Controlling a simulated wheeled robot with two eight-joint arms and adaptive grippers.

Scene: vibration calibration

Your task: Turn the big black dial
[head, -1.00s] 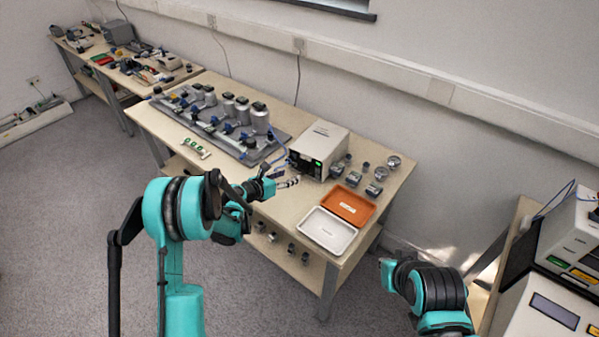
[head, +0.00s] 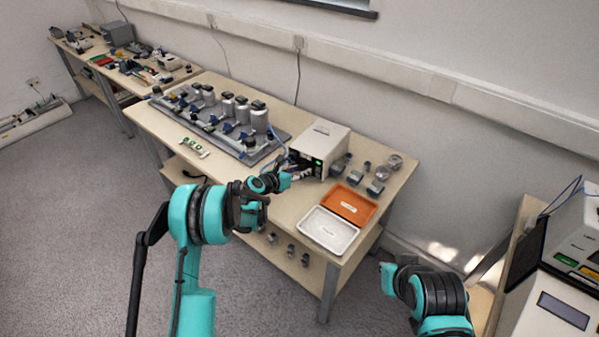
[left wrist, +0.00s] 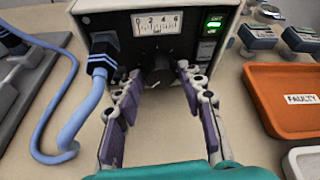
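The big black dial (left wrist: 157,70) is on the dark front panel of a light grey box (head: 327,138), below a white 0–6 scale meter (left wrist: 157,22). In the head view the dial is too small to make out behind my gripper. My left gripper (head: 297,173) is at the front of the box. In the left wrist view the gripper (left wrist: 160,82) is open, with one purple-padded finger on each side of the dial. The fingertips are close to it; I cannot tell whether they touch.
A blue cable (left wrist: 72,115) plugs into the panel left of the dial. A green lit switch (left wrist: 214,23) is at its right. An orange tray (head: 349,204) and white tray (head: 328,231) lie to the right. Several metal cylinders stand on a grey plate (head: 262,155) at left.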

